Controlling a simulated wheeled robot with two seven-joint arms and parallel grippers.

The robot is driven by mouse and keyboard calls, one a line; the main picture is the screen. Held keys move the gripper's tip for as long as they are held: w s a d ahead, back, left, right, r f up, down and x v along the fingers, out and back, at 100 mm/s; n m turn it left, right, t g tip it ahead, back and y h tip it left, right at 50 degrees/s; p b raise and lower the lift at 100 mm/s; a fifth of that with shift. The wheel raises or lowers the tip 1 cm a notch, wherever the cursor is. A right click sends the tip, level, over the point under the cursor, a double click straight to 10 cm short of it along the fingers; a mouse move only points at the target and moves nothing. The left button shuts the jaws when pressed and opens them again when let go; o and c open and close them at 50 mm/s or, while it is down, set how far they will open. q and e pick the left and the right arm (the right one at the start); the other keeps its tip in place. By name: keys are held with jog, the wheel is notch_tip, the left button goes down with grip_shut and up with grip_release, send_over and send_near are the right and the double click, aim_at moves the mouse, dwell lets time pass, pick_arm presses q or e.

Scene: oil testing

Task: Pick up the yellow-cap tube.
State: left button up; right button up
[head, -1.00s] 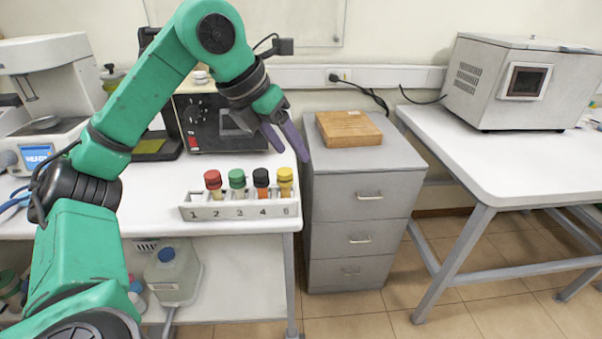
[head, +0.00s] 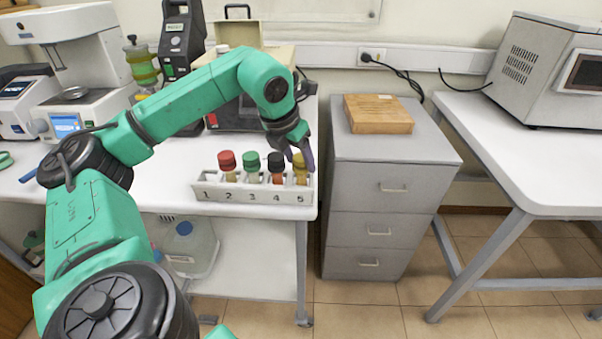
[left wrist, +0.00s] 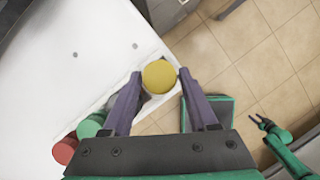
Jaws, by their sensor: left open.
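The yellow-cap tube (head: 301,170) stands upright in the right-end slot, by the label 5, of a white numbered rack (head: 250,197) on the white table. My left gripper (head: 299,153) is open at the yellow cap and partly covers it in the head view. In the left wrist view the yellow cap (left wrist: 159,76) lies between the two open fingertips, with a small gap on each side. The tube's body is hidden there. My right gripper (left wrist: 264,124) shows small at the right of the left wrist view, away from the rack.
Tubes with red (head: 227,160), green (head: 251,160) and black (head: 276,161) caps stand left of the yellow one; the black one is close to my left gripper. A grey drawer cabinet (head: 385,190) with a wooden block (head: 378,113) stands right of the table.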

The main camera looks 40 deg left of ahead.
pick_arm(q)
jog(key=shift+w+f, duration=0.1)
jog(key=shift+c, duration=0.6)
grip_shut()
pick_arm(e)
jog(key=shift+s+f, duration=0.1)
jog(key=shift+s, duration=0.75)
pick_arm(q)
jog(key=shift+r, duration=0.2)
